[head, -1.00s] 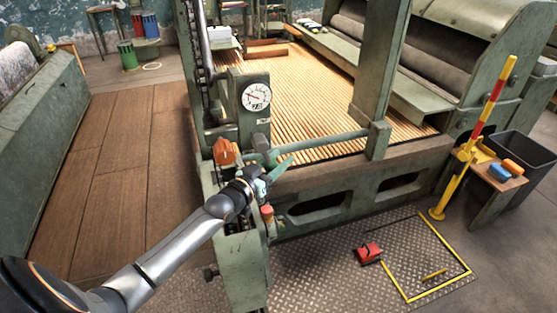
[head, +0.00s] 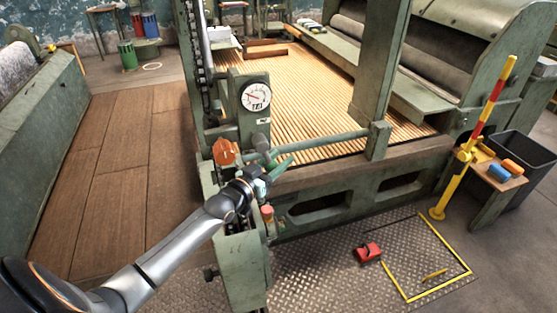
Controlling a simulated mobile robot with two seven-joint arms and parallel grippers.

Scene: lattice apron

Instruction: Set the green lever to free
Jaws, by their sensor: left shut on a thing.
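The green lever (head: 281,162) shows as a short bright green piece sticking out to the upper right of my left gripper, at the machine's front left post. My left gripper (head: 262,180) is shut on the green lever, and its fingers hide most of the lever. The setting marks for the lever cannot be read here. My right gripper is not in view.
An orange knob (head: 225,151) stands close to the left of my gripper, and a red-topped button (head: 267,211) just below it. A round gauge (head: 256,96) sits above. A red pedal (head: 368,252) and a yellow-marked floor area lie to the right.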

